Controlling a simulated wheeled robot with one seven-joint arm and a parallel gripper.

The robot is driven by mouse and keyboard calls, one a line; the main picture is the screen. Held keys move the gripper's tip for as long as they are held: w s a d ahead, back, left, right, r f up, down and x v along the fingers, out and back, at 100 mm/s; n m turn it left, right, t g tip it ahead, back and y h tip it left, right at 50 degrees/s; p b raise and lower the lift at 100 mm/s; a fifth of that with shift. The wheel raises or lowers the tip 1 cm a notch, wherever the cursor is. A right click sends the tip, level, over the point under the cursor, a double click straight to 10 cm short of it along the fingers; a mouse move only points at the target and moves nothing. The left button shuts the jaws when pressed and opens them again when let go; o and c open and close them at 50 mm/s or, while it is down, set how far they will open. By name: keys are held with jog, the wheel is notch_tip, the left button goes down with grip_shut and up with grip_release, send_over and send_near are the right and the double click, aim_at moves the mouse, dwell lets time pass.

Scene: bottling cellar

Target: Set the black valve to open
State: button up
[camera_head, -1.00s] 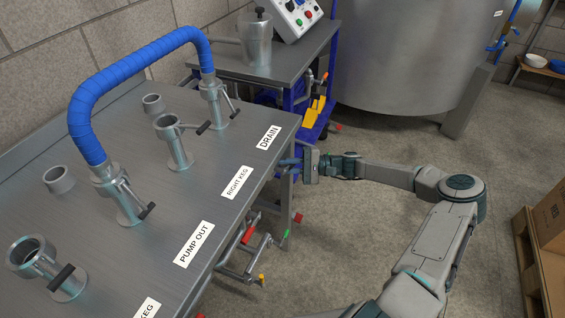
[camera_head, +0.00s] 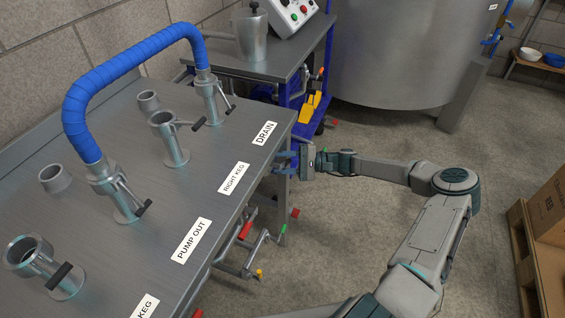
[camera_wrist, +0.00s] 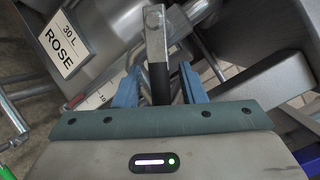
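A black valve handle (camera_wrist: 160,84) on a bright metal lever (camera_wrist: 155,22) shows in the wrist view. My gripper (camera_wrist: 158,88) is open, with one blue finger on each side of the black handle. A gap seems to show on both sides, so the fingers look apart from it. In the head view my gripper (camera_head: 287,161) is at the right edge of the steel table (camera_head: 130,262), beside the DRAIN and RIGHT KEG labels. The black valve is hidden there.
Valves with red (camera_head: 245,230), green (camera_head: 283,229) and yellow (camera_head: 259,273) handles stick out below the table edge. A blue hose (camera_head: 128,75) arches over the table. A ROSE label (camera_wrist: 64,42) is close by in the wrist view.

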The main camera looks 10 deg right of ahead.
jog(key=s+d, duration=0.1)
jog(key=d, duration=1.2)
jog(key=shift+s+d+f, duration=0.3)
jog(key=shift+d, duration=0.1)
